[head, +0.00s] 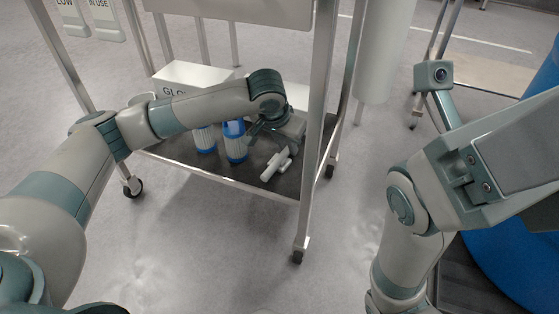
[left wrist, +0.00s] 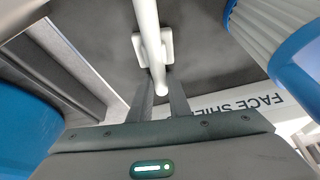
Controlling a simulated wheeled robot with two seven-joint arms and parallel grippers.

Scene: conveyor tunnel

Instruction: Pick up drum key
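The drum key (head: 275,165) is a white T-shaped piece lying on the dark lower shelf of the cart. In the left wrist view, the drum key (left wrist: 151,40) shows as a white bar with a square block. Its near end comes down to the fingertips. My left gripper (head: 268,133) is just above and beside the key in the head view. Its two dark fingers (left wrist: 160,84) are apart in the left wrist view, with the key's near end showing between them. I cannot tell whether they touch it. My right gripper is not visible.
Two blue-and-white ribbed cylinders (head: 235,142) stand left of the key. A glove box (head: 190,75) and a face shield box (left wrist: 235,103) are on the same shelf. A metal cart post (head: 318,130) rises close right of the key. A blue drum (head: 510,262) stands at the right.

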